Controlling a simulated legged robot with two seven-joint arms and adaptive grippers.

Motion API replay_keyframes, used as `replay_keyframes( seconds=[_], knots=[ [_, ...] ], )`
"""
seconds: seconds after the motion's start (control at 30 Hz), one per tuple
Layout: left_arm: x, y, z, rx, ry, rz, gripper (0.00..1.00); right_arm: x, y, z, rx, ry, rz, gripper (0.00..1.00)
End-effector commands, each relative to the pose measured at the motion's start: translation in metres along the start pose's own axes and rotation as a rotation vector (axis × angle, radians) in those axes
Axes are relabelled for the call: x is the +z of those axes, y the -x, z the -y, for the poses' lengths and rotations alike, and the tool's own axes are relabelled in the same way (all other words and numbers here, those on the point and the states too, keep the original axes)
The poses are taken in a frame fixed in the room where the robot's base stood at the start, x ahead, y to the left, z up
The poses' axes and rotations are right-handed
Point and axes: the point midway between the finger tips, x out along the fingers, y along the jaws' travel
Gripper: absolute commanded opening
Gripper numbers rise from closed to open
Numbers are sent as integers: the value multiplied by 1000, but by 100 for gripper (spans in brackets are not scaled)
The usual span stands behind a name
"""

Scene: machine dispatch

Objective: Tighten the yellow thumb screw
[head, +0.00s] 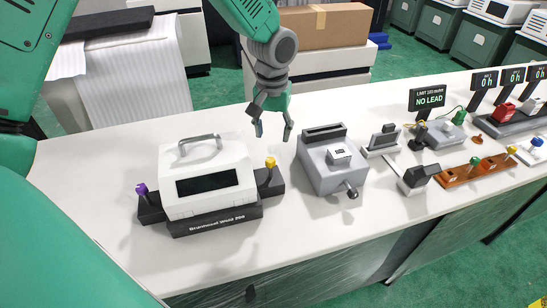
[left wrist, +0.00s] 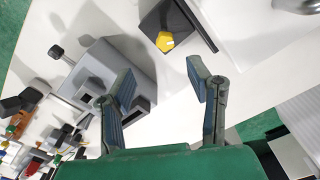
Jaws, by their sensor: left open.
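The yellow thumb screw (head: 270,162) stands upright on the dark right end of the base of a white machine (head: 207,180) labelled "Drumhead Weld 200". A purple thumb screw (head: 141,188) stands on the base's left end. My left gripper (head: 273,134) is open and empty, pointing down above the table, just behind the yellow screw and apart from it. In the left wrist view the yellow screw (left wrist: 165,41) shows beyond the open fingers (left wrist: 160,82), near the top middle. My right gripper is not in view.
A grey device (head: 331,165) with a side knob stands close to the right of the screw. Further right are small fixtures, a "NO LEAD" sign (head: 428,98) and an orange block (head: 472,170). The table's front strip (head: 300,225) is clear.

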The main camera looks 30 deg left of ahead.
Motion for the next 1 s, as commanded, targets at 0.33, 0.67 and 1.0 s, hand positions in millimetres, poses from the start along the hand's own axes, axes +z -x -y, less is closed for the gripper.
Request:
replay_keyframes(
  seconds=[0.33, 0.67, 1.0],
  knots=[
    [1, -72, 1, 1, 0, 3, 46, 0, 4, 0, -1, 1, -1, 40],
    [1, -96, -3, -2, -3, -1, 46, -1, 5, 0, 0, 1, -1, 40],
    [0, -97, 1, 2, -1, 0, 7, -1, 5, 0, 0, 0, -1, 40]
  ],
)
